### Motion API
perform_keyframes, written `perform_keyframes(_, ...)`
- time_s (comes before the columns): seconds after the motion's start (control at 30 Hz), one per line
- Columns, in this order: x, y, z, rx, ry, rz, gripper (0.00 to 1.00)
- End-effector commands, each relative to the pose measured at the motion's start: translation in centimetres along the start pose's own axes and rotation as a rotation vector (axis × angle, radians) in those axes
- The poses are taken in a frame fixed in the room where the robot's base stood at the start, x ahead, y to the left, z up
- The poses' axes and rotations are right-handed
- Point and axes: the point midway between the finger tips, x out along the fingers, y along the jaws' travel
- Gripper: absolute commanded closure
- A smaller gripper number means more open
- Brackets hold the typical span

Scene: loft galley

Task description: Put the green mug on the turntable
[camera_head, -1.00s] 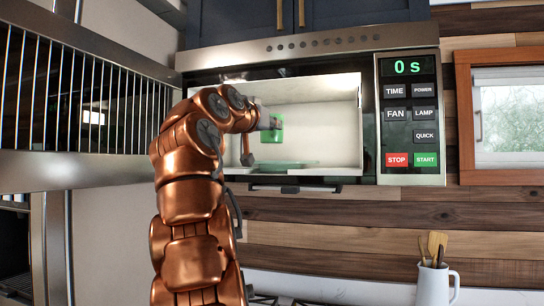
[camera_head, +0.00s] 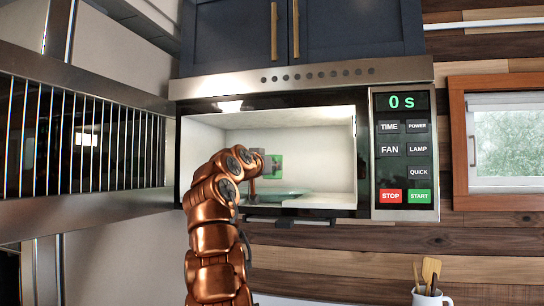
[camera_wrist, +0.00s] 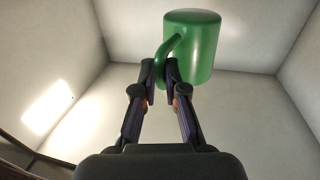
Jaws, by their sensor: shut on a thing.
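The green mug (camera_head: 277,167) is inside the open microwave, above the turntable (camera_head: 284,197), with a small gap showing under it. My gripper (camera_head: 259,162) reaches in from the left of the mug and is partly hidden by my arm. In the wrist view the green mug (camera_wrist: 196,45) is at the top centre, and my gripper (camera_wrist: 160,80) is shut on its handle. The turntable is a pale green disc on the microwave floor, partly hidden behind my arm.
The microwave (camera_head: 270,85) has pale inner walls close around the mug. Its button panel (camera_head: 404,150) is on the right and reads 0 s. A barred door-like panel (camera_head: 85,140) stands at the left. A utensil mug (camera_head: 430,298) is at the lower right.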

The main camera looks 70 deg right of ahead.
Motion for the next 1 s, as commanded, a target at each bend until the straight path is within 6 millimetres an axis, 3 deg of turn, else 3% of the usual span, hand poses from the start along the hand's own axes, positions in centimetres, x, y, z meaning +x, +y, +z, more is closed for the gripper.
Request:
perform_keyframes(0.3,1.9,-0.7,-0.2,0.003,0.005,0.000,1.00)
perform_keyframes(0.6,2.0,-0.7,2.3,0.001,0.006,0.001,1.00)
perform_keyframes(1.0,2.0,-0.8,3.5,0.002,0.006,-0.001,1.00)
